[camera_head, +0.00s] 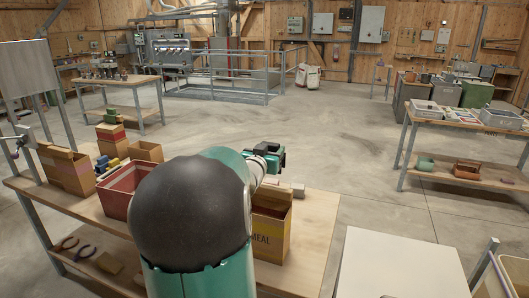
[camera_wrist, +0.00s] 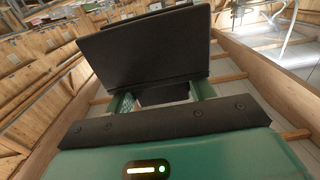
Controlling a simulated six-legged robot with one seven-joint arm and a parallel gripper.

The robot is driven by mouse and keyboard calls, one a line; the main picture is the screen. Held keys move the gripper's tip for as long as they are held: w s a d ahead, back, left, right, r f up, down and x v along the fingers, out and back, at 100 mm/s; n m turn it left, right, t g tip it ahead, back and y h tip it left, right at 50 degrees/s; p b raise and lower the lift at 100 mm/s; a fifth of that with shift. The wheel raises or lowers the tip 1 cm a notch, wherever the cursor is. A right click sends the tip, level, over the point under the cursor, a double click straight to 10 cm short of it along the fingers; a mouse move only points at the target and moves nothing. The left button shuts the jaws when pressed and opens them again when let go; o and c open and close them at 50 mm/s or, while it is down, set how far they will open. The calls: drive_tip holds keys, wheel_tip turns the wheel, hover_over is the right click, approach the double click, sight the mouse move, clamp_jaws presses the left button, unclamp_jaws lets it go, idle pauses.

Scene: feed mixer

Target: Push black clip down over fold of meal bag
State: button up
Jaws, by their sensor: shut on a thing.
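The meal bag (camera_head: 270,236) is a brown upright box-like bag marked MEAL on the workbench, just right of my arm. My arm hides its left part, and I cannot make out a fold at its top. My gripper (camera_head: 270,155), teal and black, is beyond and above the bag in the head view, apart from it in the picture. In the wrist view my gripper (camera_wrist: 163,98) is shut on a dark thing. The broad black plate (camera_wrist: 145,48) there looks like the black clip, though I cannot clearly separate it from the jaws.
The workbench (camera_head: 315,225) also bears a red bin (camera_head: 118,190), cardboard boxes (camera_head: 66,169) and small blocks (camera_head: 298,189) near the gripper. Pliers (camera_head: 85,252) lie on the lower shelf. A pale tabletop (camera_head: 400,265) stands at front right. The floor beyond is open.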

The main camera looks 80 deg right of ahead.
sight(269, 186)
drive_tip(key=shift+s+a+r, duration=0.1)
drive_tip(key=shift+a+r, duration=0.15)
drive_tip(key=shift+d+f, duration=0.15)
drive_tip(key=shift+a+f, duration=0.2)
drive_tip(key=shift+f, duration=5)
drive_tip(key=o, duration=1)
drive_tip(key=shift+o, duration=0.2)
